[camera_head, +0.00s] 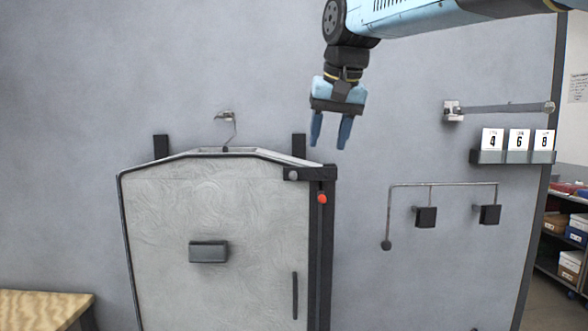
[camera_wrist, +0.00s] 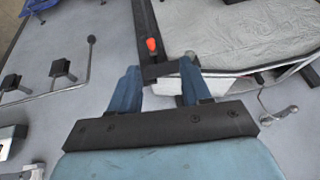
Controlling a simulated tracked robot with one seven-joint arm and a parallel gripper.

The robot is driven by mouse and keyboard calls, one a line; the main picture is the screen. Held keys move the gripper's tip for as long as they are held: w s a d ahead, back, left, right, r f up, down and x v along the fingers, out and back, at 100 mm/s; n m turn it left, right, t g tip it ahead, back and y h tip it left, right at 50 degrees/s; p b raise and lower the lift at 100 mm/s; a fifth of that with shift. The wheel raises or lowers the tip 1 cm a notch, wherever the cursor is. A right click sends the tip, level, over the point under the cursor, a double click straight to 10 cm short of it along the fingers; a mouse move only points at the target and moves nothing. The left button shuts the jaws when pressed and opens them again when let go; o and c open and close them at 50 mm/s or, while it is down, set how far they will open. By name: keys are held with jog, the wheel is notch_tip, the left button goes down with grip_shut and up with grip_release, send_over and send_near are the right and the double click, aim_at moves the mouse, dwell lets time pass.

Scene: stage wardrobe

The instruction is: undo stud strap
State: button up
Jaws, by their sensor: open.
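A short dark strap (camera_head: 311,174) crosses the top right corner of a pale grey garment case (camera_head: 220,215) in the head view. A round grey stud (camera_head: 293,175) sits at its left end, and its right end lies over a dark vertical rail. The strap also shows in the wrist view (camera_wrist: 160,71), between the fingers in the picture. My gripper (camera_head: 330,132) is open and empty, pointing down above the strap and apart from it. Its two blue fingers also show in the wrist view (camera_wrist: 160,80).
A red knob (camera_head: 322,198) sits on the dark rail (camera_head: 326,250) just below the strap. A metal hook (camera_head: 228,120) rises above the case. To the right are a bent rod with two black blocks (camera_head: 426,217), number cards (camera_head: 517,140) and a wall bar (camera_head: 500,108). A wooden bench (camera_head: 40,306) stands lower left.

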send_near(294, 172)
jog(key=shift+y, duration=0.3)
jog(key=x, duration=0.8)
jog(key=shift+w+d+f, duration=0.1)
jog(key=shift+d+f, duration=0.05)
jog(key=shift+f, duration=0.25)
jog(key=shift+c, duration=0.5)
grip_shut()
